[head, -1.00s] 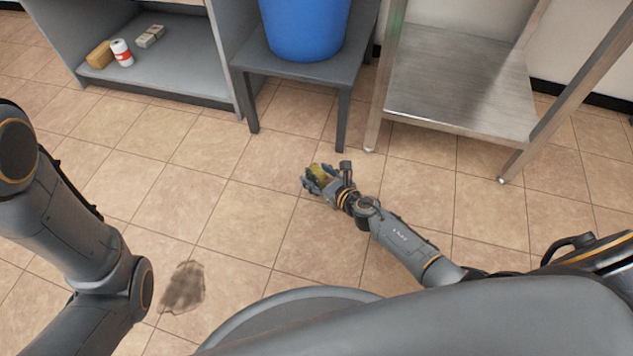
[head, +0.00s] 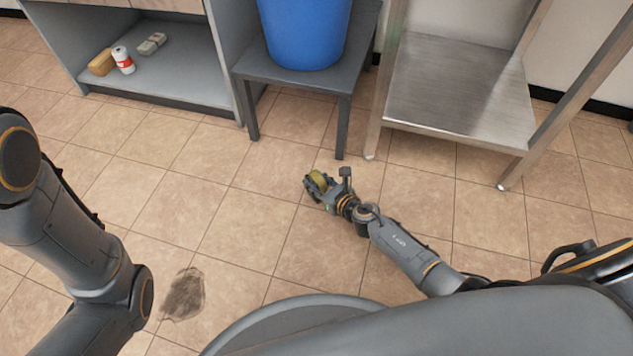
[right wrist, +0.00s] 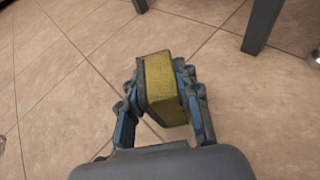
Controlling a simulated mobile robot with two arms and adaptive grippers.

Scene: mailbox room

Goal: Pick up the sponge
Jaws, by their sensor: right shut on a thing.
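A yellow sponge with a dark side (head: 318,180) is between the fingers of my right gripper (head: 320,187). In the right wrist view, the sponge (right wrist: 162,88) shows its yellow face, and the fingers of my right gripper (right wrist: 160,100) press on it from both sides. The right gripper is shut on the sponge, over the tiled floor in front of the small grey table. My left arm shows at the left of the head view, but its gripper is out of view.
A grey table (head: 298,80) holds a blue bin (head: 303,30). A metal shelf stand (head: 455,95) is to its right. A grey cabinet shelf (head: 185,80) at the upper left holds several items. A dark stain (head: 183,294) marks the floor. Open floor lies between.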

